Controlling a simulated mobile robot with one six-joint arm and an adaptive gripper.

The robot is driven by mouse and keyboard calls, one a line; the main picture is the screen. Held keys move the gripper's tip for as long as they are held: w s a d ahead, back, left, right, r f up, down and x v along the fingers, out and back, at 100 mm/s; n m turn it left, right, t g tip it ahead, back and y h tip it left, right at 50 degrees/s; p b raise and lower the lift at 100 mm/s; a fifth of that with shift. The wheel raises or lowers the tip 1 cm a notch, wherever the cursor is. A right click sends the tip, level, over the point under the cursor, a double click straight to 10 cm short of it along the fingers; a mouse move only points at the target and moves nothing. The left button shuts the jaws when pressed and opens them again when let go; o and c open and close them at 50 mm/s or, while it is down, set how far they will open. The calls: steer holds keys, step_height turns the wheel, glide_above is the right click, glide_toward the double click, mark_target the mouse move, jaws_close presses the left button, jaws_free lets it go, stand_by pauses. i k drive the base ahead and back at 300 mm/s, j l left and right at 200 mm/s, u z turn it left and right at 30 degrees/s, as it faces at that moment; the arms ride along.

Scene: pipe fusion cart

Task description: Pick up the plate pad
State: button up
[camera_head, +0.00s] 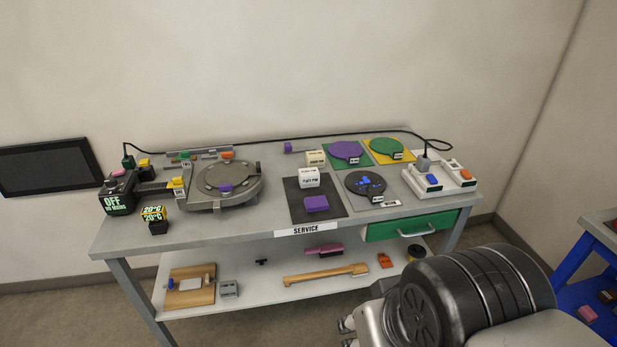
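No label readable here names the plate pad, so I cannot tell for certain which thing it is. A purple block (316,204) lies on the dark mat (301,216) behind the SERVICE label. A white lettered block (309,178) stands behind it. A dark disc with blue marks (367,184) lies to the right. My gripper (347,325) shows only in part at the bottom, in front of the cart and apart from these things; my arm hides the rest.
The grey cart top (140,240) also holds a round metal fixture (244,194), an OFF box (117,197) and a white switch unit (456,183). A cable runs along the back. The lower shelf (262,298) holds several tools. A blue bench (590,243) stands at right.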

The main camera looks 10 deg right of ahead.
mark_target(308, 177)
steer(key=i+l+u, duration=0.15)
steer(key=i, duration=0.25)
steer(key=i+l+u, duration=0.1)
steer(key=i, duration=0.35)
steer(key=i+l+u, duration=0.15)
steer(key=i, duration=0.25)
steer(key=i+l+u, duration=0.15)
steer(key=i, duration=0.25)
steer(key=l, duration=0.1)
